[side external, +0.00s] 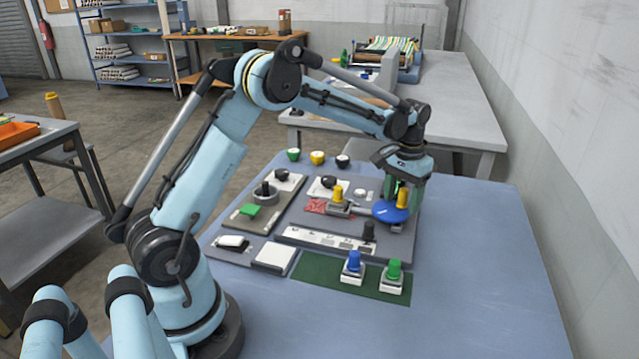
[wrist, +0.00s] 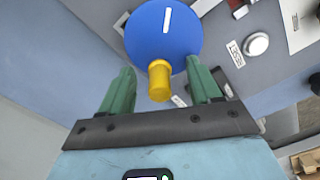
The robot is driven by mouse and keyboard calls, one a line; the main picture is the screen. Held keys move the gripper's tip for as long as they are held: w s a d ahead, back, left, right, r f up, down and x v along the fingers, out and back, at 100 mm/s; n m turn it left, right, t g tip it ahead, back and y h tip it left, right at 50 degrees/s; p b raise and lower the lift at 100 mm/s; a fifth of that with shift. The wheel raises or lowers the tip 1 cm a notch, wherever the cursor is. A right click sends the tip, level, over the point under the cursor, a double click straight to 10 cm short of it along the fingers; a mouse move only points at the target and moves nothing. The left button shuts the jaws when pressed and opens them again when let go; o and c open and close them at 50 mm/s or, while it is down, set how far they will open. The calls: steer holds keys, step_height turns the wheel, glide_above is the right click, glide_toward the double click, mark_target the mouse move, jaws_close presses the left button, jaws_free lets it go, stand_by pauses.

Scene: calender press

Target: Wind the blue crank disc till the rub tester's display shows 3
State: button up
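The blue crank disc (side external: 388,213) lies flat on the right part of a grey base, with a yellow knob (side external: 403,199) upright near its edge. In the wrist view the disc (wrist: 160,35) has a white line, and the yellow knob (wrist: 159,80) points at the camera. My gripper (wrist: 161,64) is open, one green finger on each side of the knob, with visible gaps. In the side view my gripper (side external: 403,187) points down over the knob. A rub arm with another yellow knob (side external: 338,192) sits left of the disc by a red patch. I cannot read any display number.
Black knobs, a green block (side external: 250,210) and white pads (side external: 273,256) lie left on the blue table (side external: 480,290). A green mat (side external: 320,275) in front holds a blue-topped (side external: 353,263) and a green-topped block (side external: 394,272). The table's right side is clear.

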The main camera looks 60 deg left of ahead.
steer(key=shift+o, duration=0.5)
steer(key=shift+r, duration=3)
steer(key=shift+s+d+r, duration=0.15)
steer(key=shift+d+r, duration=0.05)
steer(key=shift+r, duration=0.1)
steer(key=s+d+r+m+t, duration=0.2)
steer(key=s+d+r+t, duration=0.3)
steer(key=s, duration=0.5)
steer(key=s+d+f+m+t, duration=0.1)
steer(key=s+d, duration=0.3)
steer(key=s, duration=0.5)
steer(key=shift+s+d+f+t, duration=0.25)
steer(key=shift+f+t, duration=0.35)
steer(key=shift+f, duration=0.3)
